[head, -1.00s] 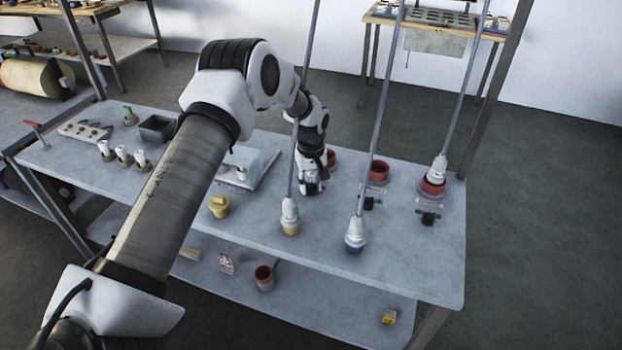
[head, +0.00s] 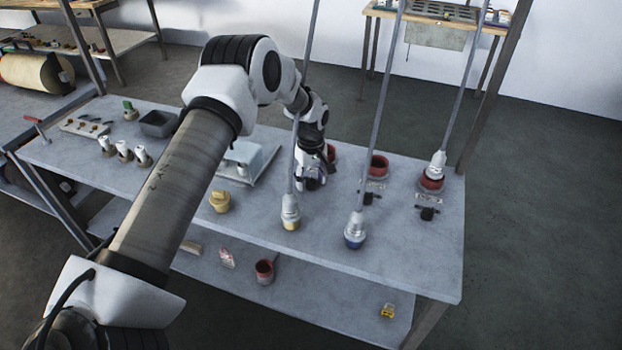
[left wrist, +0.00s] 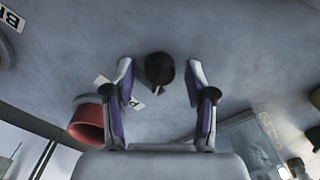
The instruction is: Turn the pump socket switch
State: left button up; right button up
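My left gripper (head: 310,182) hangs over the table in front of the leftmost red socket (head: 331,153), which it partly hides. In the left wrist view the gripper (left wrist: 160,88) is open. A black rotary switch (left wrist: 159,72) with a pale pointer mark lies between its fingertips in the picture, with gaps on both sides. A red socket (left wrist: 88,125) and a partly covered label are left of it. In the head view this switch is hidden by the gripper. Two other black switches, the middle one (head: 369,198) and the right one (head: 428,213), sit before red sockets. My right gripper is not in view.
Grey poles rise from a yellow-ringed plug (head: 290,212), a blue-ringed plug (head: 355,230) and a white plug (head: 436,163) in the right red socket. A yellow connector (head: 220,201) and a clear-covered tray (head: 248,165) stand left of the gripper.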

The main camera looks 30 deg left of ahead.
aim_at(311, 179)
pick_arm(q)
jog(key=shift+r, duration=0.15)
notch_tip(311, 179, up, 12)
dwell(0.4)
dwell(0.3)
